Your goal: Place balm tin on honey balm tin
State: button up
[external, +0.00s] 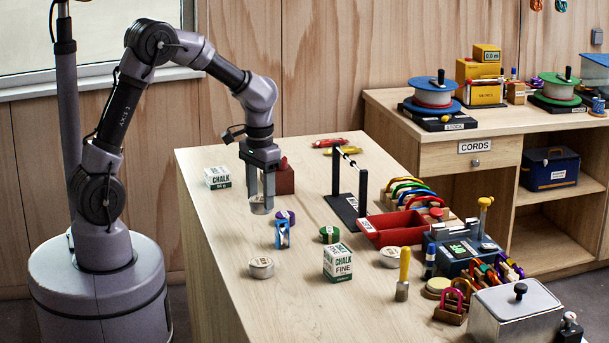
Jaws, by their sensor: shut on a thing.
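My gripper (262,202) points down above the left part of the wooden table. It is shut on a small round silvery tin (258,209), taken to be the balm tin, held between the fingers. Similar round tins stand on the table: one pale-topped tin (261,267) below my gripper at the front left, and another (391,257) to the right of the chalk box. A round tin with a yellowish top (437,286) stands farther right. The labels are too small to read, so I cannot tell which is the honey balm tin.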

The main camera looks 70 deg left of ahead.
jog(key=w+d+r+m+b, duration=0.1)
jog(key=w+d+m+b, duration=0.15)
jog(key=w+d, duration=0.5)
jog(key=shift+m, duration=0.95)
jog(key=s+d+f, duration=0.1)
jog(key=d+f, duration=0.1)
jog(key=s+d+f, duration=0.1)
jog(key=s+d, duration=0.1)
jog(key=s+d+f, duration=0.1)
jog(key=d+f, duration=0.1)
jog(key=shift+s+f, duration=0.2)
jog(key=shift+f, duration=0.1)
jog(key=w+d+r+m+p, duration=0.2)
jog(key=w+r+p, duration=0.25)
jog(key=w, duration=0.25)
jog(key=w+d+r+m+p, duration=0.1)
jog(key=w+r+p, duration=0.2)
jog(key=w+p, duration=0.3)
notch_tip(320, 180, up, 3)
jog(key=m+p, duration=0.6)
jog(key=p, duration=0.4)
send_over(393, 252)
notch_tip(393, 252, down, 10)
jog(key=b, duration=0.7)
jog(key=shift+d+b, duration=0.1)
jog(key=shift+b, duration=0.2)
jog(key=shift+f, duration=0.15)
jog(key=o, duration=1.4)
jog(key=shift+f, duration=0.1)
